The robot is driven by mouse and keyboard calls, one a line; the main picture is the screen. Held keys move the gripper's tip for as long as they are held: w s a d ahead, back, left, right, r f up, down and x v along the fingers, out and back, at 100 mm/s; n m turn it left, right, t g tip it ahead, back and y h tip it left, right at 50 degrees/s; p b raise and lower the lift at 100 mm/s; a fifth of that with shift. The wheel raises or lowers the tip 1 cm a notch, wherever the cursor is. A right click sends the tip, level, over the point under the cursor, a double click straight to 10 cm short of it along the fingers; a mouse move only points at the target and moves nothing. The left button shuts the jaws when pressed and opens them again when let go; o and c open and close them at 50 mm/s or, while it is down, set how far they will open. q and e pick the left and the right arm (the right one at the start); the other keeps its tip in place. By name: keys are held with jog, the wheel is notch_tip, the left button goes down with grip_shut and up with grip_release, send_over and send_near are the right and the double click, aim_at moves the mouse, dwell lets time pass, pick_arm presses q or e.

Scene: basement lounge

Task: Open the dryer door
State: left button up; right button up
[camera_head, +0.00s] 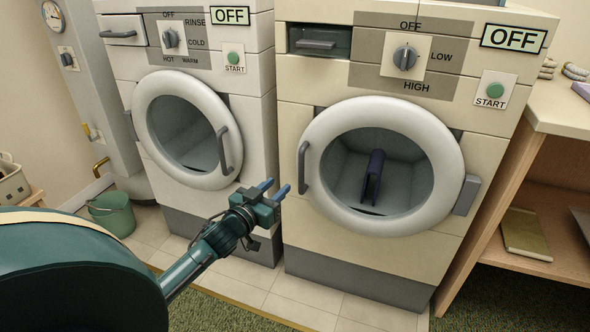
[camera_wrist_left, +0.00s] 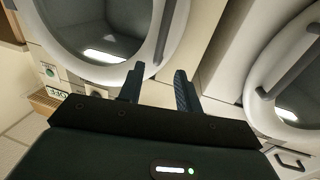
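The dryer (camera_head: 489,152) is the cream machine on the right, marked LOW and HIGH. Its round door (camera_head: 378,223) appears shut, and a dark purple item (camera_head: 373,178) shows behind the glass. The door's grey handle (camera_head: 303,168) is on the left of the rim. My left gripper (camera_head: 275,187) is open and empty, just left of and slightly below the handle, apparently apart from it. In the left wrist view, which is turned roughly upside down, the dryer handle (camera_wrist_left: 165,34) lies beyond the open fingers (camera_wrist_left: 160,90). My right gripper is out of view.
A washer (camera_head: 258,115) with a similar door and handle (camera_head: 223,150) stands close on the left. A wooden shelf unit (camera_head: 555,112) stands beside the dryer on the right. A green bucket (camera_head: 112,213) is at the far left. The tiled floor before the dryer is clear.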

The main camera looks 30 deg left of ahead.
aim_at(300, 164)
pick_arm(q)
jog(key=w+b, duration=0.1)
jog(key=w, duration=0.2)
jog(key=w+b, duration=0.1)
jog(key=w, duration=0.3)
jog(key=w+b, duration=0.1)
jog(key=w, duration=0.3)
jog(key=shift+w+a, duration=0.2)
jog(key=shift+a, duration=0.15)
jog(key=shift+w+r, duration=0.15)
jog(key=shift+w, duration=0.75)
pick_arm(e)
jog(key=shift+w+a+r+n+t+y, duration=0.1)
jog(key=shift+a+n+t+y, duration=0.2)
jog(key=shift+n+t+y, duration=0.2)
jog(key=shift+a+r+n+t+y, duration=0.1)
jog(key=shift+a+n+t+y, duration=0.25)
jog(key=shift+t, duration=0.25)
pick_arm(q)
jog(key=shift+c, duration=0.3)
grip_shut()
